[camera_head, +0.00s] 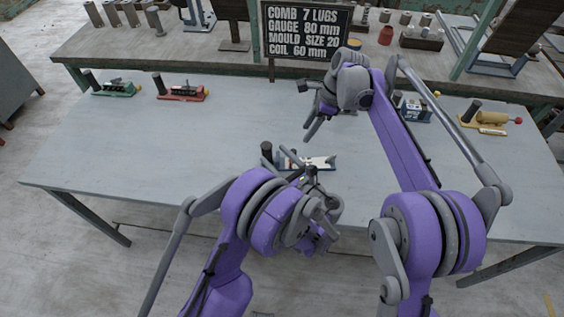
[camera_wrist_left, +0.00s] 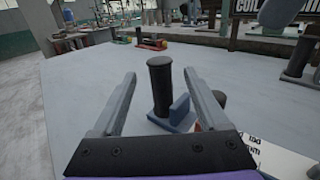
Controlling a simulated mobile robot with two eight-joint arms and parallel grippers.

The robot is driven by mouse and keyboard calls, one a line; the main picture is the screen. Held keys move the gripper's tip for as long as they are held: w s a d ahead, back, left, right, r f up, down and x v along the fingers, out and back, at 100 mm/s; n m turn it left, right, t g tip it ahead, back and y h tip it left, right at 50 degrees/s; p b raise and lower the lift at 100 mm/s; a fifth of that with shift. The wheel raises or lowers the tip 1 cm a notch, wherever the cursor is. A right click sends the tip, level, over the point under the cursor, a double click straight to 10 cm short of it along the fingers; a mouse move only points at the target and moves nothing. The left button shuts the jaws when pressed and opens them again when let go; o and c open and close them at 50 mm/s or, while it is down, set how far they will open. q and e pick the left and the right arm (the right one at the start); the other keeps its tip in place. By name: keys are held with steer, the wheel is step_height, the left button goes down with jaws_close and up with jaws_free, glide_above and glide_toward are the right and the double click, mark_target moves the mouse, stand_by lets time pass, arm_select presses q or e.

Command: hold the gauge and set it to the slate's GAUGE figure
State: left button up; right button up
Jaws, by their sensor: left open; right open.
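The slate (camera_head: 305,32) at the back reads GAUGE 80 mm, among other lines. The gauge (camera_head: 318,162) lies near the table's front middle. It has a white lettered plate, a blue-grey jaw and an upright black handle (camera_head: 266,150). My left gripper (camera_head: 295,165) is at the gauge and partly covers it. In the left wrist view, the black handle (camera_wrist_left: 160,85) appears between the two open fingers, touching neither; the white plate (camera_wrist_left: 275,158) is partly hidden by the gripper. The gauge's setting is unreadable. My right gripper (camera_head: 308,110) is open and empty above the table, behind the gauge.
A green tool (camera_head: 115,89) and a red tool (camera_head: 182,94) lie at the table's back left. A blue box-like tool (camera_head: 415,108) and a yellow roller tool (camera_head: 492,121) are at the right. A cluttered bench (camera_head: 150,50) stands behind. The table's left half is mostly clear.

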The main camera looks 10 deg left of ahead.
mark_target(263, 144)
arm_select(q)
steer(key=x, duration=0.8)
jaws_close()
stand_by(0.4)
